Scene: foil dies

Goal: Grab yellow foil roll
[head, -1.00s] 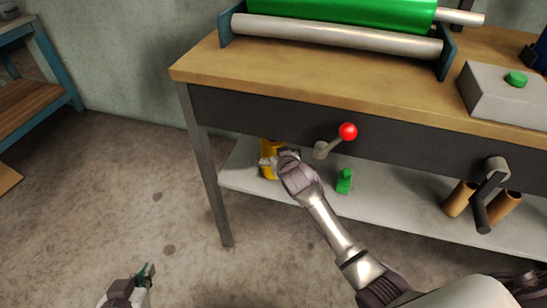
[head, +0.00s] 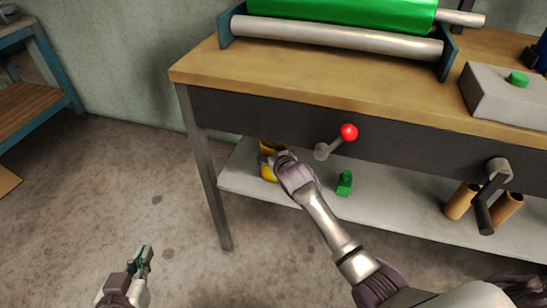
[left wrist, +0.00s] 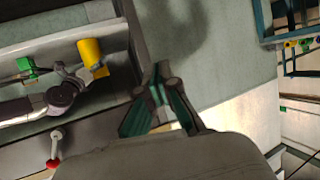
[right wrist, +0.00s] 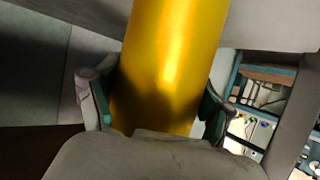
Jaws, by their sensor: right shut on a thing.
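The yellow foil roll (head: 270,173) is at the left end of the low shelf under the bench, partly hidden by my right gripper (head: 278,160) in the head view. It fills the middle of the right wrist view (right wrist: 170,65), with a finger on each side. My right gripper is shut on it. The left wrist view also shows the roll (left wrist: 90,50) with my right gripper at its side. I cannot tell whether it touches the shelf. My left gripper (head: 143,257) is empty over the floor at the lower left, its fingertips close together.
The low shelf (head: 300,188) also holds a small green object (head: 345,182) and brown tubes (head: 460,200). Above is the wooden bench top (head: 300,78) with a green roll (head: 340,12). A red-knobbed lever (head: 348,132) and a dark crank (head: 484,208) stick out in front.

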